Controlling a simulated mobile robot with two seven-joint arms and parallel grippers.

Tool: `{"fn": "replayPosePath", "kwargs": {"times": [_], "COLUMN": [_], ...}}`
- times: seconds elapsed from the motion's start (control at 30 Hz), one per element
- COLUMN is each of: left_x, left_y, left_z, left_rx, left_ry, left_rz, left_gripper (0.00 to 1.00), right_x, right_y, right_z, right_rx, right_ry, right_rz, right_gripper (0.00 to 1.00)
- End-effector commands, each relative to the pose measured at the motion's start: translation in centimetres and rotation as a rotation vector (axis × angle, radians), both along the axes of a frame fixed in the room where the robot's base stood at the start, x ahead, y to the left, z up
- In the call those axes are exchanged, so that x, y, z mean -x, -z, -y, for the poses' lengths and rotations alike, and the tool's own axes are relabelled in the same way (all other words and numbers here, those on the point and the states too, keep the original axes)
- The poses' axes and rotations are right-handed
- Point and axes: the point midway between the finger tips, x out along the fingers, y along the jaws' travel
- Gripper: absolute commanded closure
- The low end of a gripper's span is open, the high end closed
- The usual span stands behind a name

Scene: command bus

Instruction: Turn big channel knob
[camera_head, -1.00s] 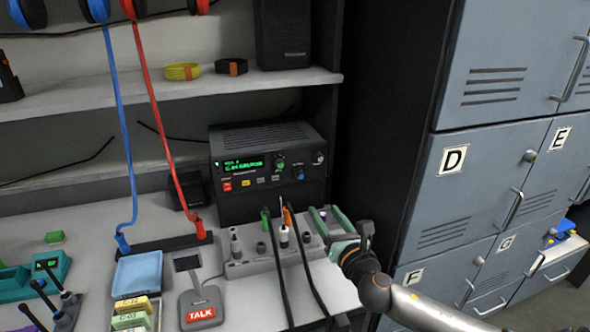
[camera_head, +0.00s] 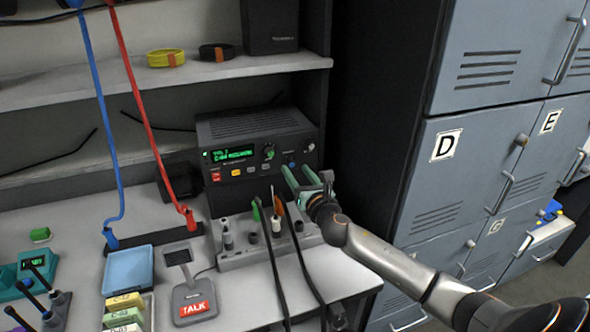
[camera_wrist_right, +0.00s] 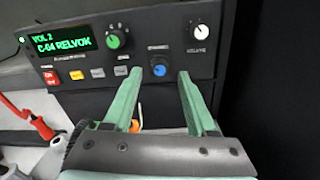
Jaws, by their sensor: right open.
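The radio (camera_head: 256,150) is a black box with a green lit display (camera_head: 233,155), on the bench under the shelf. In the right wrist view its panel shows a big green-ringed knob (camera_wrist_right: 115,38), a smaller blue knob (camera_wrist_right: 159,70) and a white-topped knob (camera_wrist_right: 200,32). My right gripper (camera_head: 292,166) is open and empty in front of the lower right of the panel. In the right wrist view its green fingers (camera_wrist_right: 160,74) stand either side of the blue knob, below and right of the green-ringed knob. I cannot tell if they touch the panel. My left gripper is not in view.
A grey rack (camera_head: 237,258) with tools and black cables stands below the radio. A TALK microphone base (camera_head: 192,300) and a blue tray (camera_head: 128,270) are to its left. Grey lockers (camera_head: 470,190) stand at the right. A shelf (camera_head: 180,83) runs above.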

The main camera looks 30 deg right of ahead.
Motion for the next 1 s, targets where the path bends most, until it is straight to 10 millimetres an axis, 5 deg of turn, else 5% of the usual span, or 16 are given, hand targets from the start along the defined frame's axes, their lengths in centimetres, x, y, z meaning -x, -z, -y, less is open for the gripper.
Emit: {"fn": "replayPosePath", "kwargs": {"times": [0.57,1.0], "left_x": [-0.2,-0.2], "left_y": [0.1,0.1], "left_z": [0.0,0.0], "left_rx": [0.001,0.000], "left_ry": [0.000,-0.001], "left_rz": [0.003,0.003], "left_gripper": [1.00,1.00], "right_x": [-1.9,-1.9], "right_y": [0.1,0.0], "right_z": [0.4,0.4], "right_rx": [0.000,0.000], "right_ry": [-0.001,0.000], "right_rz": [-0.001,-0.001], "right_gripper": [0.44,0.93]}}
